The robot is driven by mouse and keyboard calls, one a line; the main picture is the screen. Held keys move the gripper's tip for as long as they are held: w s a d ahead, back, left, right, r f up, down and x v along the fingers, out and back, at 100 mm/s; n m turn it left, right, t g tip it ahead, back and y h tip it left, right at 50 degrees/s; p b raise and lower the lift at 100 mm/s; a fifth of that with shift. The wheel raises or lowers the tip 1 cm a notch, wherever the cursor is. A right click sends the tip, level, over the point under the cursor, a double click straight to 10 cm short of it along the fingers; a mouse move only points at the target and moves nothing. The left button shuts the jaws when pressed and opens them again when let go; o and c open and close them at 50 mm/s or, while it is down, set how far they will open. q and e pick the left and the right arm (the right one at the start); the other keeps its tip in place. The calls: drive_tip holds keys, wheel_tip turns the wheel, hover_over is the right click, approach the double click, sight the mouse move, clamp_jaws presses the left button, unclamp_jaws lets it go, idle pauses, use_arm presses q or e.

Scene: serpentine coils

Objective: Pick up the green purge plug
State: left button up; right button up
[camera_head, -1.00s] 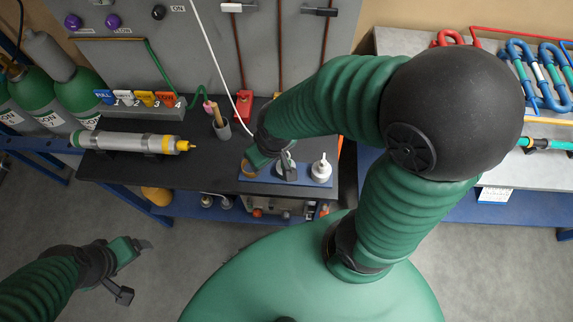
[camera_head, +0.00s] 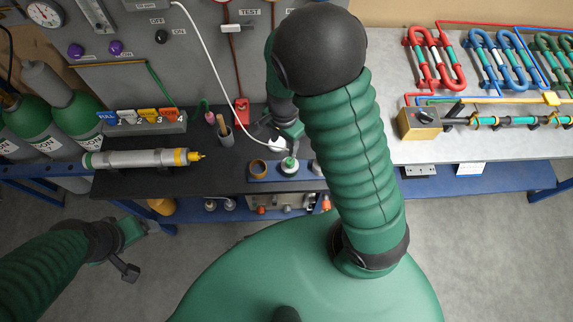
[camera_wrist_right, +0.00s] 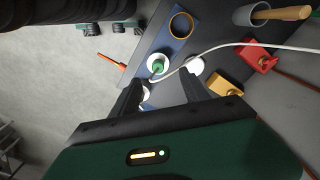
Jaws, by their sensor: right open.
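The green purge plug (camera_head: 289,163) stands in a white round seat on a blue strip (camera_head: 259,177) on the dark bench. In the right wrist view the plug (camera_wrist_right: 158,67) shows as a green cap on a white disc, just beyond my fingertips. My right gripper (camera_head: 292,131) is just behind the plug in the head view; in its wrist view the jaws (camera_wrist_right: 160,88) are apart with no plug between them. My left gripper (camera_head: 142,250) is open and empty over the floor at lower left.
The strip also has a brown ring (camera_head: 258,167) and another white fitting partly behind my right arm. A white hose (camera_wrist_right: 225,47) passes close to my right fingers. A cup with a wooden handle (camera_head: 225,134) and a red block (camera_head: 241,111) stand nearby.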

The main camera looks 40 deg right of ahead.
hover_over(290, 161)
drive_tip(key=d, duration=0.2)
drive_tip(key=f, duration=0.8)
drive_tip(key=shift+w+a+f, duration=0.2)
drive_tip(key=shift+w+f, duration=0.05)
drive_tip(key=shift+f, duration=0.4)
drive_tip(key=a+f, duration=0.1)
drive_tip(key=f, duration=0.1)
drive_tip(key=a+f+p, duration=0.1)
drive_tip(key=f, duration=0.1)
drive_tip(key=shift+s+a, duration=0.25)
drive_tip(key=shift+a, duration=0.1)
drive_tip(key=shift+d, duration=0.3)
drive_tip(key=shift+d+f, duration=0.25)
drive_tip(key=shift+d, duration=0.6)
drive_tip(key=c, duration=0.7)
drive_tip(key=shift+c, duration=1.1)
drive_tip(key=shift+a, duration=0.2)
drive_tip(key=shift+c, duration=1.2)
drive_tip(key=shift+a+r, duration=0.1)
drive_tip(key=shift+a, duration=0.35)
clamp_jaws()
use_arm(q)
drive_tip(key=d, duration=0.1)
drive_tip(key=d+r, duration=0.1)
drive_tip(key=d, duration=0.1)
drive_tip(key=shift+r, duration=0.15)
